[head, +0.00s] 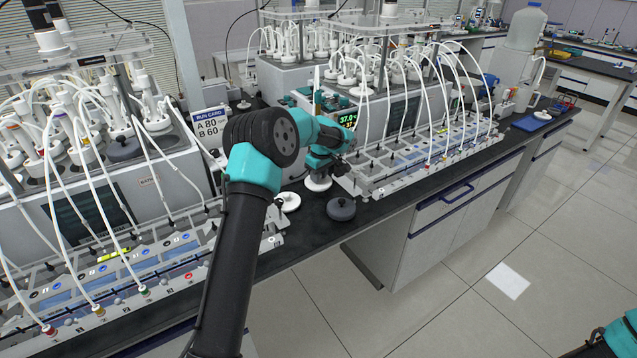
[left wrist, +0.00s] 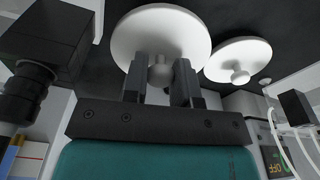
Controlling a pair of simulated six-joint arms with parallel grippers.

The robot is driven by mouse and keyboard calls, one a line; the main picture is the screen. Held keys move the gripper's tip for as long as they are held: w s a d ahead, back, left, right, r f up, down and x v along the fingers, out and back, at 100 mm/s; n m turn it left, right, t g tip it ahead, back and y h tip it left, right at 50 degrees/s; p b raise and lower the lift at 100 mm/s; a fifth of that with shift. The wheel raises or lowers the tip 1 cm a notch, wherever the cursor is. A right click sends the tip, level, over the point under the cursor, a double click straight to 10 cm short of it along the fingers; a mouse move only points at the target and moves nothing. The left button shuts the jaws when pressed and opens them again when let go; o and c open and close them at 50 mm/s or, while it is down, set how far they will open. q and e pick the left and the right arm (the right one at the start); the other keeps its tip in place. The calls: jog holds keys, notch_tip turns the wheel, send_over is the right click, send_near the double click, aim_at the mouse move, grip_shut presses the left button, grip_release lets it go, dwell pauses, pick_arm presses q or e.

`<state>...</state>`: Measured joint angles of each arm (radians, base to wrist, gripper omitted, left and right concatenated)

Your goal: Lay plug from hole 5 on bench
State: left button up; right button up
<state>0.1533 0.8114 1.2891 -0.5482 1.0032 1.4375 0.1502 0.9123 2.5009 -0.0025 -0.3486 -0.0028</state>
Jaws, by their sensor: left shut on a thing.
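My left gripper (head: 320,172) is shut on the knob of a white round plug (head: 318,185), disc side down, at the bench between the two reactor rigs. In the left wrist view, the fingers (left wrist: 163,80) close on both sides of the knob of this white plug (left wrist: 160,38). I cannot tell whether its disc touches the dark bench top (head: 305,222) or hangs just above it. A second white plug (head: 288,201) lies on the bench to the left, and also shows in the left wrist view (left wrist: 238,60). My right gripper is not in view.
A dark grey plug (head: 341,208) lies near the bench's front edge, right of the held plug. Reactor rigs with white tubes stand on both sides. A run card (head: 209,124) stands behind my left arm. Little bare bench shows between these things.

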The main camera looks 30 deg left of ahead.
pick_arm(q)
jog(key=shift+w+a, duration=0.15)
jog(key=shift+w, duration=0.05)
jog(key=shift+f, duration=1.75)
jog(key=shift+f, duration=0.1)
jog(key=o, duration=0.9)
jog(key=shift+o, duration=0.2)
jog(key=r, duration=0.4)
jog(key=d+r, duration=0.1)
jog(key=r, duration=0.7)
jog(key=shift+s+d+r, duration=0.1)
jog(key=shift+s+d, duration=0.1)
